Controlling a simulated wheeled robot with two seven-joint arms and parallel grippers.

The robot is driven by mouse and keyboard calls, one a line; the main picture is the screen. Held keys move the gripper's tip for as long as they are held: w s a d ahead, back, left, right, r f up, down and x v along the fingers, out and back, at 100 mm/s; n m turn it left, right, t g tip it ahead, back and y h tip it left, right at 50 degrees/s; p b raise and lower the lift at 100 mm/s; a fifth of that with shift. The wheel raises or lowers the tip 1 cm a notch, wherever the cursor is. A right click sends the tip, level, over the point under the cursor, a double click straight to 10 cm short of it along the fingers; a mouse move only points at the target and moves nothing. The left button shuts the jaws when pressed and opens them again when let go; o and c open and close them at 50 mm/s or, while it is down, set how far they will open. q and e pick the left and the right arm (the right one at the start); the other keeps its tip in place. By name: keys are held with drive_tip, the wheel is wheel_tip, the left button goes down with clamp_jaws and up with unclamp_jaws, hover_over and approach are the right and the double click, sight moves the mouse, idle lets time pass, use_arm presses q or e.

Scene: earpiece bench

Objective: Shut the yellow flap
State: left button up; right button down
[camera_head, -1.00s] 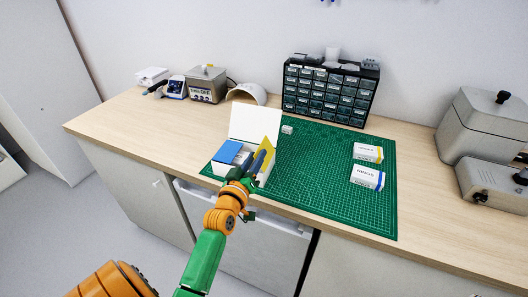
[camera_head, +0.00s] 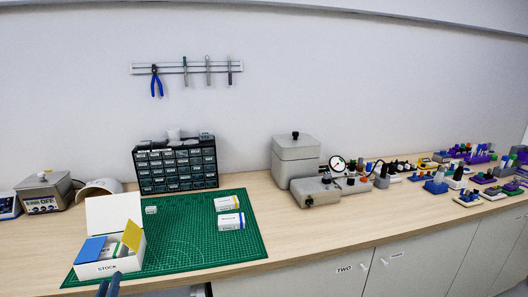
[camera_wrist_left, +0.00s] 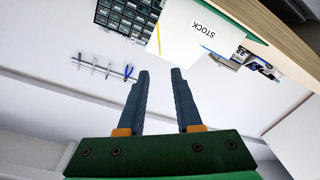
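A white box marked STOCK (camera_head: 108,267) stands at the front left of the green mat, its white lid (camera_head: 112,213) raised at the back. The blue flap (camera_head: 90,249) lies flat over the box's left part. The yellow flap (camera_head: 132,236) is raised and tilted at the right side, leaving that part open. My left gripper (camera_head: 109,286) is low in front of the box, apart from the flap. In the left wrist view its fingers (camera_wrist_left: 160,72) are spread with nothing between them; the white box (camera_wrist_left: 195,32) is beyond them. My right gripper is not in view.
The green mat (camera_head: 190,248) is mostly clear. Two small white boxes (camera_head: 227,203) (camera_head: 231,221) lie on its right side. A dark drawer cabinet (camera_head: 176,168) stands behind it. Grey equipment (camera_head: 296,160) stands farther right.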

use_arm(q)
drive_tip(key=s+d+f+m+g+h, duration=0.1)
drive_tip(key=s+d+f+m+g, duration=0.15)
drive_tip(key=f, duration=0.65)
drive_tip(key=s+d+f+m+g+h, duration=0.15)
drive_tip(key=s+d+f, duration=0.25)
drive_tip(key=f, duration=0.5)
drive_tip(key=s+d+f+m+g+h, duration=0.2)
drive_tip(key=s+d+f+g, duration=0.15)
drive_tip(key=f, duration=0.55)
drive_tip(key=s+d+f+m+g, duration=0.2)
drive_tip(key=s+f, duration=0.3)
drive_tip(key=s, duration=0.4)
drive_tip(key=s+d+f+m+g, duration=0.2)
drive_tip(key=s+f, duration=0.3)
drive_tip(key=s, duration=0.5)
drive_tip(key=s+d+f+m+g+h, duration=0.1)
drive_tip(key=s+f+g, duration=0.3)
drive_tip(key=s, duration=0.6)
drive_tip(key=shift+d+f+m+g, duration=0.35)
drive_tip(key=shift+d+f+m, duration=0.15)
drive_tip(key=shift+f+m, duration=0.15)
drive_tip(key=shift+w, duration=0.1)
